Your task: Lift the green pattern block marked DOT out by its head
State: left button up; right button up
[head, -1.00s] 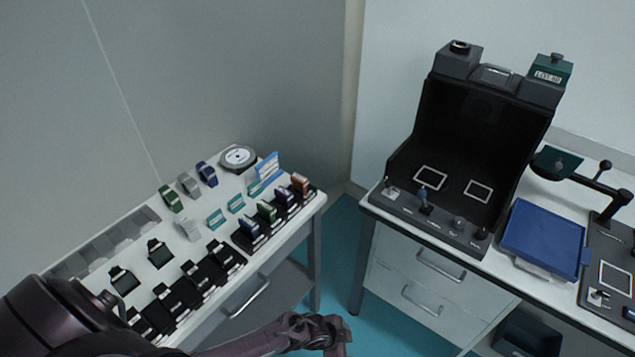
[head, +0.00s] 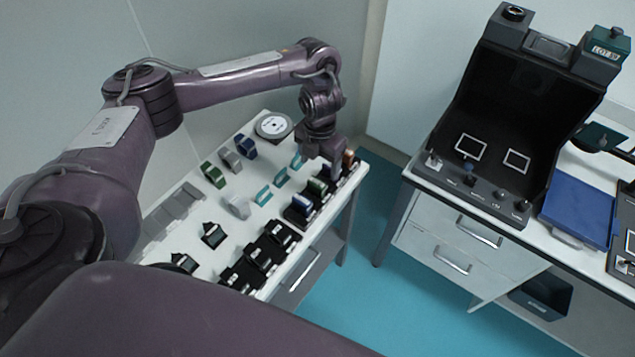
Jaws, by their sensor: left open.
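Several pattern blocks stand in a row of black holders at the right end of the left table: a blue one (head: 301,203), a green one (head: 317,186), a dark blue one partly hidden and a copper one (head: 348,158). The markings are too small to read, so I cannot confirm DOT. My left gripper (head: 327,166) is open and points down just above the row, near the green and dark blue blocks. It hides part of the row. I cannot tell whether it touches a block. My right gripper is out of view.
Empty black holders (head: 259,255) continue the row toward the front. A black viewing booth (head: 520,100) and blue tray (head: 580,211) stand on the right table.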

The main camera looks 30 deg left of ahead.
aim_at(317, 182)
pick_arm(q)
jog(key=f, duration=0.3)
jog(key=shift+s, duration=0.4)
notch_tip(317, 182, down, 3)
jog(key=shift+a, duration=0.1)
jog(key=shift+s+f, duration=0.1)
jog(key=shift+f, duration=0.15)
jog(key=c, duration=1)
jog(key=shift+c, duration=0.5)
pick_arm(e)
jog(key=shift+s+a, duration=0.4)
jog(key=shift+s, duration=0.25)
pick_arm(q)
jog(key=shift+r, duration=0.1)
